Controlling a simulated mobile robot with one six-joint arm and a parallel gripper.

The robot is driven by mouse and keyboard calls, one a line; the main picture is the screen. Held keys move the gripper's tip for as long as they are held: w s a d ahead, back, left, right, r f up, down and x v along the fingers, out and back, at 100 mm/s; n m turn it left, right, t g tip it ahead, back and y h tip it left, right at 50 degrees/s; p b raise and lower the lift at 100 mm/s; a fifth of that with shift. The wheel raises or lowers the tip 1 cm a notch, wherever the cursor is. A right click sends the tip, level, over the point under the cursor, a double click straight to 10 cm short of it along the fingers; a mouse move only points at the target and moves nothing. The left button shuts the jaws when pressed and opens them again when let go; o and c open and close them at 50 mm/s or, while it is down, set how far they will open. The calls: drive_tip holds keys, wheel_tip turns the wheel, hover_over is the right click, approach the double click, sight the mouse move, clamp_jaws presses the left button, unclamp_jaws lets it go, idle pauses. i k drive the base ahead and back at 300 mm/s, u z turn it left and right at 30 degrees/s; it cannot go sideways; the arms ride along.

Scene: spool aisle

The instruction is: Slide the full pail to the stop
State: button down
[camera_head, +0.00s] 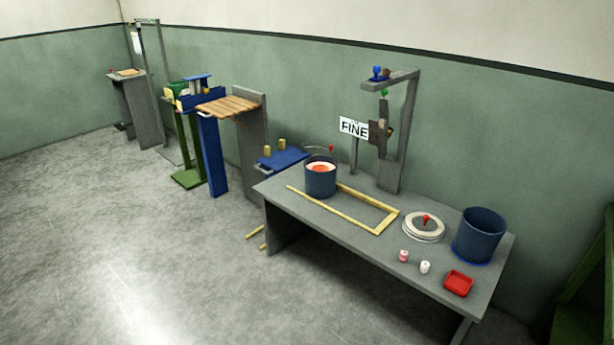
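A dark blue pail (320,183) with orange-red contents near its rim stands upright at the left end of a grey table. It is at the left, open end of a pale wooden rail frame (345,215). A crosspiece (385,222) closes the right end of the frame, and the space before it is empty. A second dark blue pail (478,238) stands at the right end of the table on a bright blue ring; no contents show in it. My gripper is not in view.
On the grey table (310,209) are a round pale lid (424,227) with a red knob, two small spools (404,256) and a red tray (458,283). A grey post with an arm (408,130) and a "FINE" sign (354,128) stand behind. Open floor (120,240) lies left.

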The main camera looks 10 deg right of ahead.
sight(321, 178)
drive_tip(key=u, duration=0.6)
drive_tip(key=i, duration=0.7)
drive_tip(key=u, duration=0.95)
drive_tip(key=i, duration=2.3)
drive_tip(key=z, duration=0.55)
drive_tip(key=i, duration=0.65)
drive_tip(key=z, duration=0.35)
